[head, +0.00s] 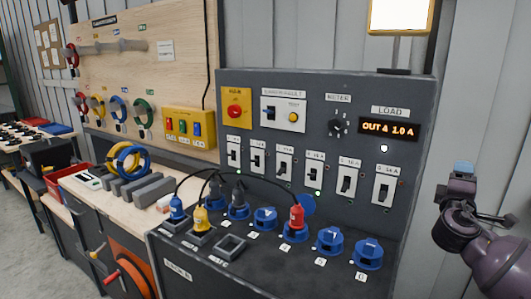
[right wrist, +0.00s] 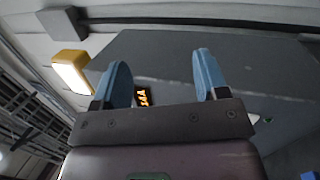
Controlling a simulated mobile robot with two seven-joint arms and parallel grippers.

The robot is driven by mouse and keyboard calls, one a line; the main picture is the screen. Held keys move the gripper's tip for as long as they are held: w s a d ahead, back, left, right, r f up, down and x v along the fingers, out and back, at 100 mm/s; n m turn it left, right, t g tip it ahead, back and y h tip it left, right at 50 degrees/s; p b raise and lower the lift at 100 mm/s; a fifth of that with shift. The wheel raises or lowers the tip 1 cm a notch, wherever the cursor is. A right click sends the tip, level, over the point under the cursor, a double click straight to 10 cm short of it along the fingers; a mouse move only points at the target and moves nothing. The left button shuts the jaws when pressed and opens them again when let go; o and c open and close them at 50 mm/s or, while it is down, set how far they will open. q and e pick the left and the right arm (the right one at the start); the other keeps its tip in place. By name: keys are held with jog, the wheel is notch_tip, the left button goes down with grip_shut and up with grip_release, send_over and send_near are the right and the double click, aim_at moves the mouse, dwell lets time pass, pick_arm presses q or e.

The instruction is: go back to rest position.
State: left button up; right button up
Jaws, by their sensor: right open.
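My right gripper (head: 463,168) is at the right edge of the head view, raised beside the grey power panel (head: 425,120) and apart from it. In the right wrist view its two blue fingers (right wrist: 165,82) stand wide apart with nothing between them. My left gripper is in neither view. On the panel's sloped deck, a red plug (head: 297,215) sits in a blue socket, and blue (head: 177,207), yellow (head: 200,219) and grey (head: 239,193) plugs stand at the left. The load display (head: 388,129) reads "OUT 4 1.0 A".
A row of switches (head: 315,174) crosses the panel. A lit lamp (head: 401,16) hangs above it. At the left, a wooden bench holds cable coils (head: 127,160) and grey blocks (head: 145,187) before a pegboard (head: 130,60). Bare wall lies behind my right gripper.

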jog(key=s+f+n+g+y, duration=0.1)
jog(key=s+f+y, duration=0.25)
jog(key=f, duration=0.45)
jog(key=s+d+f+g+y, duration=0.1)
jog(key=s+f+y, duration=0.1)
jog(key=s+f, duration=0.5)
jog(key=s+f+n+g+y, duration=0.1)
jog(key=s+f+y, duration=0.15)
jog(key=f, duration=0.75)
jog(key=s+a+f+m+g+y, duration=0.1)
jog(key=s+f+m+g+y, duration=0.1)
jog(key=s+f, duration=0.55)
jog(key=s+a+f+m+g+y, duration=0.1)
jog(key=s+f+y, duration=0.25)
jog(key=s, duration=0.75)
jog(key=a+f+m, duration=0.2)
jog(key=a+m, duration=0.2)
jog(key=a, duration=0.6)
jog(key=a+f+m+t, duration=0.1)
jog(key=a+f+m, duration=0.2)
jog(key=a, duration=0.7)
jog(key=shift+f+m, duration=0.3)
jog(key=shift+m, duration=0.7)
